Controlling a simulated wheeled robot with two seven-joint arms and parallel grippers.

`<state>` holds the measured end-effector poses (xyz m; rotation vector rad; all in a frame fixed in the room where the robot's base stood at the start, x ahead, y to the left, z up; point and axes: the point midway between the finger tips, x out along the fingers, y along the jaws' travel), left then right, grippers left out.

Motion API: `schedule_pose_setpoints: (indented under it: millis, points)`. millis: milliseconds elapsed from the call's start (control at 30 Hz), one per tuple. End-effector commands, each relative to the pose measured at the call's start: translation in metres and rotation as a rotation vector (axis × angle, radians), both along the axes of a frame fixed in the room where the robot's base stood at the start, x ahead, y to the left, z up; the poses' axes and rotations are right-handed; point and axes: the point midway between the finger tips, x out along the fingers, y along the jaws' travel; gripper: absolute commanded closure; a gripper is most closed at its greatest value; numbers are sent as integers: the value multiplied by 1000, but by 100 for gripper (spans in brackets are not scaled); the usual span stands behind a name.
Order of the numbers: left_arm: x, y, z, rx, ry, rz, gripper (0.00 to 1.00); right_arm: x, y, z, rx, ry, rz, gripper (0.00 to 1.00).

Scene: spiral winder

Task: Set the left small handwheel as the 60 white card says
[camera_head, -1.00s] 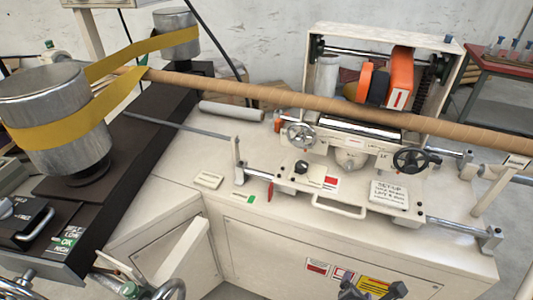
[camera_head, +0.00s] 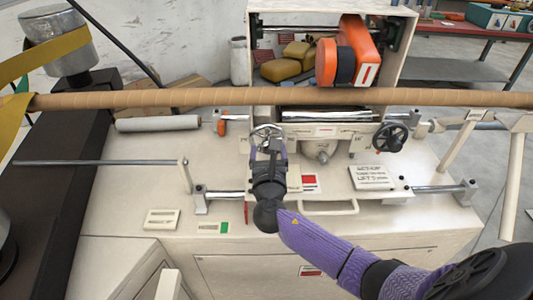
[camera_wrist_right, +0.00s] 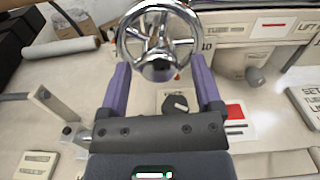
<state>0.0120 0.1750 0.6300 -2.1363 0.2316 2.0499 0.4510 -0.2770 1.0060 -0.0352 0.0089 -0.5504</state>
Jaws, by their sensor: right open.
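The left small handwheel (camera_head: 266,133) is chrome and spoked, on the machine front below the brown tube. It also shows at the top of the right wrist view (camera_wrist_right: 158,38). My right gripper (camera_head: 269,147) is at it, with purple fingers open, one on each side below the wheel's hub in the right wrist view (camera_wrist_right: 160,75). I cannot tell if the fingers touch the rim. A white set-up card (camera_head: 371,177) lies on the deck to the right; its small lines are too blurred to read. My left gripper is not in view.
A black handwheel (camera_head: 391,137) stands to the right. The long brown tube (camera_head: 180,98) runs across just behind the wheels. A black knob (camera_wrist_right: 176,104) and red-and-white label (camera_wrist_right: 238,112) are below the chrome wheel. A pale bar handle (camera_head: 329,207) is at the deck's front.

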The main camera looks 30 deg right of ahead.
Motion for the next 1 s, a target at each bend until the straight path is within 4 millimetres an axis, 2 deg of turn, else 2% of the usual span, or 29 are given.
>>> schedule_pose_setpoints:
  millis: [300,367,700,1000]
  points:
    - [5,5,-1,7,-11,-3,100,5,-3,0,1,0,1,17]
    - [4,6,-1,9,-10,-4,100,5,-3,0,1,0,0,28]
    - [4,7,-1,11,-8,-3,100,5,-3,0,1,0,0,100]
    - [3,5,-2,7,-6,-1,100,5,-3,0,26,-15,0,100]
